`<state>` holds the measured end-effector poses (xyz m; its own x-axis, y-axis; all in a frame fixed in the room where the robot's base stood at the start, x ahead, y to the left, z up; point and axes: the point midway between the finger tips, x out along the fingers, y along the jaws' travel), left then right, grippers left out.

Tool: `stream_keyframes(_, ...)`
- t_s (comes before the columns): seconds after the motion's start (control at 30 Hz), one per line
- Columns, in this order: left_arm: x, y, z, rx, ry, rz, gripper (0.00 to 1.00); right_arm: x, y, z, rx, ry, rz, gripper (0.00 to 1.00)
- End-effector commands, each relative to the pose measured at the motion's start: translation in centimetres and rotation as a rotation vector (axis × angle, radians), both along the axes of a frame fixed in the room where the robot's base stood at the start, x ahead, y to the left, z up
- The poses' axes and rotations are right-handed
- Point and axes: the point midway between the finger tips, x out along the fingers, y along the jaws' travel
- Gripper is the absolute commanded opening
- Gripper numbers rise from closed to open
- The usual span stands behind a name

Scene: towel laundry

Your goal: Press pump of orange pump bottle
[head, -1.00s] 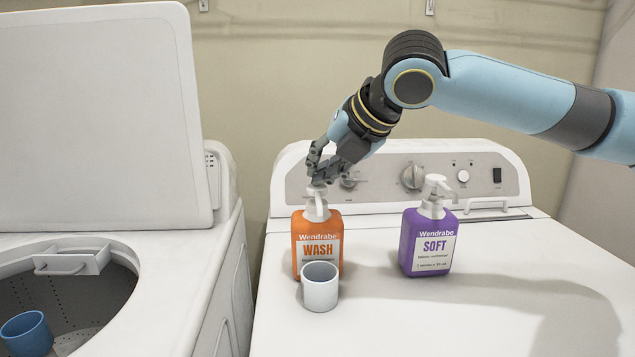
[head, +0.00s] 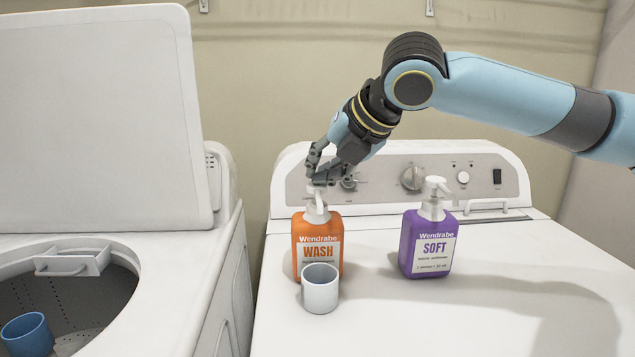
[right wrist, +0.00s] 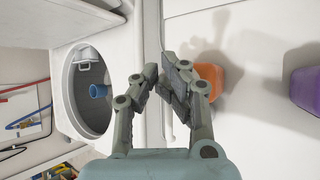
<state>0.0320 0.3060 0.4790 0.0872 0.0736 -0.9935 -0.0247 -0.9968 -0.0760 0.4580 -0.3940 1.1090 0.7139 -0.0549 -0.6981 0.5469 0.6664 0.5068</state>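The orange pump bottle (head: 333,240), labelled WASH, stands upright on the white machine's top. Its white pump (head: 317,212) points up, with the pump's top partly hidden by my right gripper (head: 316,179). That gripper points down right over the pump, its fingertips at or just above the pump head; contact is unclear. Its fingers are partly closed with a narrow gap, and nothing shows held between them. In the right wrist view my right gripper (right wrist: 160,65) has the orange bottle (right wrist: 222,72) beyond and right of its fingers. My left gripper is out of view.
A white cup (head: 320,295) stands right in front of the orange bottle. A purple pump bottle (head: 407,243), labelled SOFT, stands to the right. At left is an open washer (head: 150,300) with a blue cup (head: 27,335) inside. The machine top's right side is clear.

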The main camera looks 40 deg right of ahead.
Motion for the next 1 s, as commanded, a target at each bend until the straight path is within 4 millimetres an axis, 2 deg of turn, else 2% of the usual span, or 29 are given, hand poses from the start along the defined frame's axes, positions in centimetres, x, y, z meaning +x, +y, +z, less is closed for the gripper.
stream_keyframes(0.6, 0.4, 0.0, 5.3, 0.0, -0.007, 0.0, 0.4, 0.0, 0.0, 6.1, -0.001, -0.002, 0.0, 0.0)
stream_keyframes(1.0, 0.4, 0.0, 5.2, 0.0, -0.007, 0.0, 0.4, 0.0, 0.0, 6.0, -0.001, -0.002, 0.0, 0.0)
